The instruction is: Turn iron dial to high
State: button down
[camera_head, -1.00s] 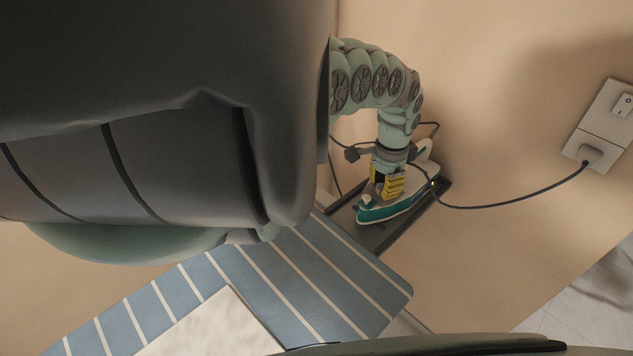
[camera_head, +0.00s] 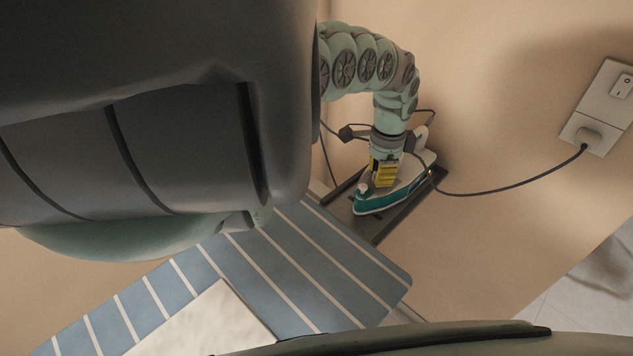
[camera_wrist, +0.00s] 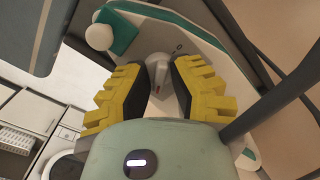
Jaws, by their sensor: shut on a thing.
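The white and teal iron (camera_head: 404,190) rests on a dark tray-like stand (camera_head: 371,230) beside the ironing board. My gripper (camera_head: 383,184) reaches down onto the top of the iron. In the wrist view the iron (camera_wrist: 197,34) fills the upper middle, and its grey-white dial (camera_wrist: 160,70) sits between the two yellow fingers. My gripper (camera_wrist: 160,84) is shut on the dial, with a dark fingertip pad at each side. Part of the dial is hidden by the fingers.
A striped blue ironing board (camera_head: 330,265) with a pale cloth (camera_head: 210,325) lies in front of the iron. A dark cord (camera_head: 500,192) runs from the iron area to a wall socket (camera_head: 594,134) at the right. The wall is close beside the iron.

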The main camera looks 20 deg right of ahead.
jog(key=c, duration=0.7)
grip_release()
jog(key=shift+a+f, duration=0.1)
jog(key=shift+a, duration=0.05)
jog(key=shift+o, duration=0.2)
jog(key=shift+w, duration=0.1)
notch_tip(320, 180, up, 12)
